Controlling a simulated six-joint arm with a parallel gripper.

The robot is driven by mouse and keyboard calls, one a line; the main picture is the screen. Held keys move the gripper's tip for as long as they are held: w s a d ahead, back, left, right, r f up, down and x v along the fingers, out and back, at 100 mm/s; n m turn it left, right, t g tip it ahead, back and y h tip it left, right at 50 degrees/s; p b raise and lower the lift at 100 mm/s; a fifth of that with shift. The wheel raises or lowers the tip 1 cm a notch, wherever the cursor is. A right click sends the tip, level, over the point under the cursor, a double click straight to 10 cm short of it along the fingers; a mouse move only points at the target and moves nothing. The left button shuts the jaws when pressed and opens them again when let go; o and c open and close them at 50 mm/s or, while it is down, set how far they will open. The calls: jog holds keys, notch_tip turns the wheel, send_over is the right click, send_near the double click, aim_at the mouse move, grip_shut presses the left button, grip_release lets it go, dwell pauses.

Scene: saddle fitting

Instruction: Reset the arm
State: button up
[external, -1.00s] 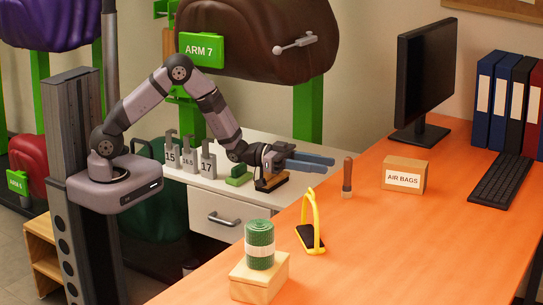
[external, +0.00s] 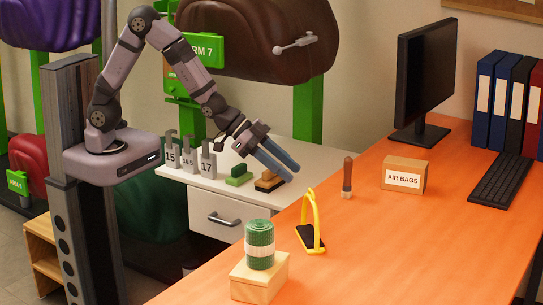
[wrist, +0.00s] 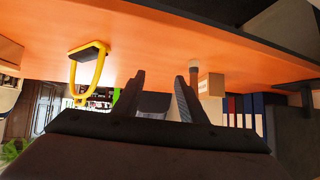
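My gripper (external: 292,171) is above the white cabinet top, left of the orange desk, with its blue-grey fingers slanting down to the right. In the wrist view its two dark fingers (wrist: 160,84) stand apart with nothing held between them. My arm is bent high at the elbow and reaches down to the right. A wooden-backed brush (external: 268,183) lies on the cabinet just below the fingers; I cannot tell the exact gap. A green block (external: 238,177) sits left of it.
Metal gauges marked 15, 16.5 and 17 (external: 208,163) stand on the cabinet (external: 200,182). The desk (external: 400,235) holds a yellow stirrup (external: 312,222), a wooden-handled tool (external: 347,178), an AIR BAGS box (external: 404,176) and a green roll on a wooden block. A brown saddle hangs behind.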

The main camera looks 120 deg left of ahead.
jog(key=s+d+r+g+h+p, duration=0.1)
jog(key=s+d+r+g+p, duration=0.1)
jog(key=s+d, duration=0.4)
jog(key=s+d+r+m+g+h+p, duration=0.1)
jog(key=s+d+r+g+p, duration=0.2)
jog(key=s, duration=0.9)
jog(key=s+d+r+m+g+p, duration=0.1)
jog(key=s+d+g+p, duration=0.3)
jog(key=s+d, duration=0.5)
jog(key=shift+d+r+g+h+p, duration=0.35)
jog(key=shift+d+r+g+h, duration=0.1)
jog(key=shift+r+g, duration=0.25)
jog(key=shift+s, duration=0.1)
